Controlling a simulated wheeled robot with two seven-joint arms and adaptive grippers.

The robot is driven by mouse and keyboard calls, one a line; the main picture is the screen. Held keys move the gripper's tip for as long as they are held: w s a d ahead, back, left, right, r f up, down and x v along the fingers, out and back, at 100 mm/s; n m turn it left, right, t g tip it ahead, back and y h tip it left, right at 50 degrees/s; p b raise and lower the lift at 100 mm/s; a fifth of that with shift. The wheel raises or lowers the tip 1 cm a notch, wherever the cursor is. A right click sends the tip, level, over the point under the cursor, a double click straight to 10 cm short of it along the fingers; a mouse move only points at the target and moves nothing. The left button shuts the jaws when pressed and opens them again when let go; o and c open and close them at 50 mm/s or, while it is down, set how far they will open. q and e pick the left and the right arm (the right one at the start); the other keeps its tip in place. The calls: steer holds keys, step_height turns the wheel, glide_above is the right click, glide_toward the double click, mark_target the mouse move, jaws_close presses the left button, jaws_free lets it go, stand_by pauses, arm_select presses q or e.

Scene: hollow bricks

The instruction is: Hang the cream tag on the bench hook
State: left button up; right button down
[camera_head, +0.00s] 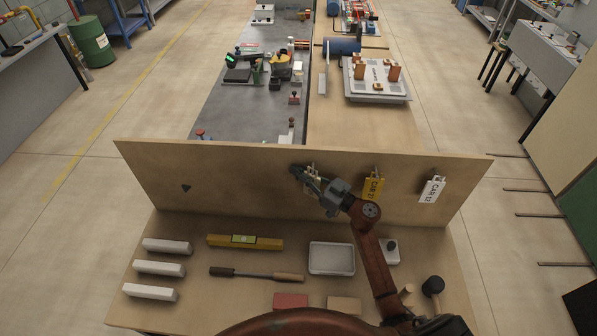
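My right gripper (308,178) is at the upright wooden board (240,180), in front of a cream tag (313,188) that hangs near the board's middle. The gripper covers much of this tag, and I cannot tell whether the fingers are closed on it. A yellow tag (373,188) and a white tag (432,189) hang on the board to the right, each on its own small holder. A small dark hook-like piece (186,188) sits on the board's left part, with nothing on it. My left gripper is not in view.
On the bench below lie several white blocks (167,246), a yellow level (245,242), a long wooden-handled tool (257,275), a white tray (331,259) and a dark-headed mallet-like item (433,286). The board's stretch between the dark piece and my gripper is clear.

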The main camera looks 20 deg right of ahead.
steer(key=c, duration=2.1)
jaws_free()
